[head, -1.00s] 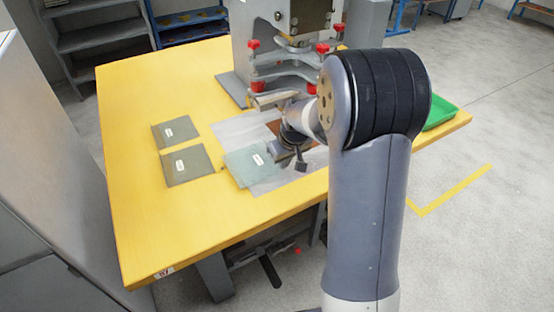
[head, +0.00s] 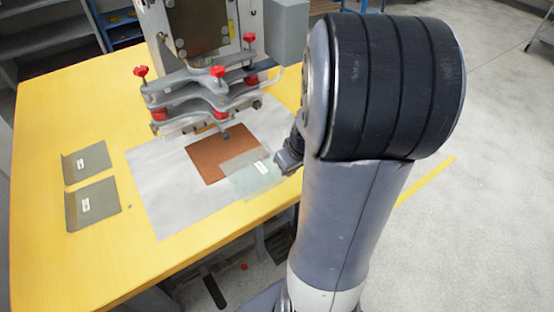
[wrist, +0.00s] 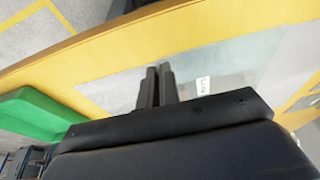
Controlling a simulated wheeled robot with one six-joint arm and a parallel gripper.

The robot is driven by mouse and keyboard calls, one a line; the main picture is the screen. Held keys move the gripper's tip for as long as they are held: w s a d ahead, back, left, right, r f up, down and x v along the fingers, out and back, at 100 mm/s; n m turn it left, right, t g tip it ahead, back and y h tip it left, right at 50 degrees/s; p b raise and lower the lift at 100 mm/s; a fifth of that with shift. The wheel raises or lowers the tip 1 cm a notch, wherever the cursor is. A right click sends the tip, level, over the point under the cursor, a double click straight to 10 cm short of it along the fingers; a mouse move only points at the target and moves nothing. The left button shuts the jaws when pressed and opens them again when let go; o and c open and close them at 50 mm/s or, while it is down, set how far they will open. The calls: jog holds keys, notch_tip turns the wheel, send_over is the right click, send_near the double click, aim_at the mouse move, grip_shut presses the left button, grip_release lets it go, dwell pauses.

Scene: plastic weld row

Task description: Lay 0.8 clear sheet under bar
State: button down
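The clear sheet (head: 247,181) is a thin, pale greenish see-through square with a white label. It lies low over the grey mat (head: 165,192), and its far left corner overlaps the brown pad (head: 204,158). The welder's bar assembly (head: 192,125), with red knobs, is above the pad's far edge; the sheet is in front of it. My gripper (head: 284,163) is at the sheet's right edge. In the wrist view my gripper's fingers (wrist: 157,86) are close together, apparently on the edge of the clear sheet (wrist: 228,62). The contact itself is partly hidden.
Two darker labelled sheets (head: 86,162) (head: 92,202) lie on the yellow table (head: 45,250) at the left. A green tray (wrist: 35,112) shows in the wrist view. The welder's frame (head: 248,25) stands behind the pad. The table's front left is clear.

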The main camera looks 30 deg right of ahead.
jog(key=shift+w+d+f, duration=0.1)
jog(key=shift+w+f, duration=0.2)
jog(key=shift+w, duration=0.2)
jog(key=shift+w+f, duration=0.4)
jog(key=shift+w, duration=0.75)
jog(key=shift+w+f, duration=0.35)
jog(key=shift+w, duration=0.75)
jog(key=shift+w+f, duration=0.4)
jog(key=shift+w, duration=0.75)
jog(key=w+p, duration=0.1)
jog(key=w, duration=0.5)
jog(key=w+p, duration=0.1)
jog(key=w, duration=0.2)
jog(key=shift+a+f+p, duration=0.15)
jog(key=shift+a+p, duration=0.15)
jog(key=shift+p, duration=0.05)
jog(key=shift+f+b, duration=1.1)
jog(key=shift+f, duration=0.05)
jog(key=shift+f+b, duration=0.1)
jog(key=shift+b, duration=0.4)
jog(key=c, duration=1.6)
grip_release()
jog(key=shift+o, duration=0.2)
